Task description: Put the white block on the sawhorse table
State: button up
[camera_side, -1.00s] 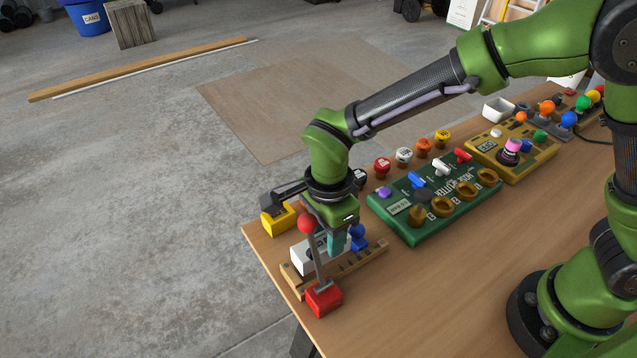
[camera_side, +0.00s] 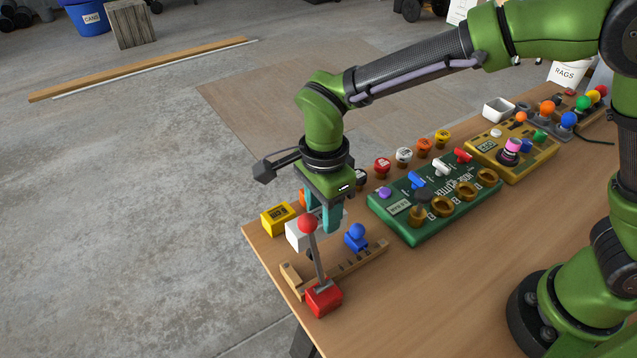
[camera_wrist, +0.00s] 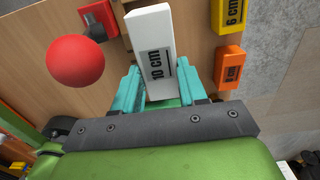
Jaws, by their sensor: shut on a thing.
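The white block (camera_side: 298,234), marked "10 cm" in the wrist view (camera_wrist: 152,35), is held between the teal fingers of my gripper (camera_side: 327,219). In the wrist view the fingers (camera_wrist: 160,88) close on its two sides. In the side view the block hangs just above a slotted wooden rail (camera_side: 291,279), partly hidden by a red-ball lever. The sawhorse table (camera_side: 430,285) has a wide wooden top under it all.
The red-ball lever (camera_side: 308,223) stands close in front of the block. A blue knob (camera_side: 356,237) is right of it. A yellow block (camera_side: 277,219) and an orange block (camera_wrist: 229,68) sit behind. A green panel (camera_side: 435,202) lies to the right. The table's front right is bare.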

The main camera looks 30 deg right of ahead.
jog(key=w+d+r, duration=0.1)
jog(key=w+d, duration=0.1)
jog(key=w, duration=0.2)
jog(key=shift+w+a+f, duration=0.1)
jog(key=shift+a+f, duration=0.05)
jog(key=shift+f, duration=2.05)
jog(key=shift+a+f, duration=0.1)
jog(key=shift+f, duration=2.05)
jog(key=shift+f, duration=0.15)
jog(key=o, duration=1.2)
jog(key=shift+c, duration=0.2)
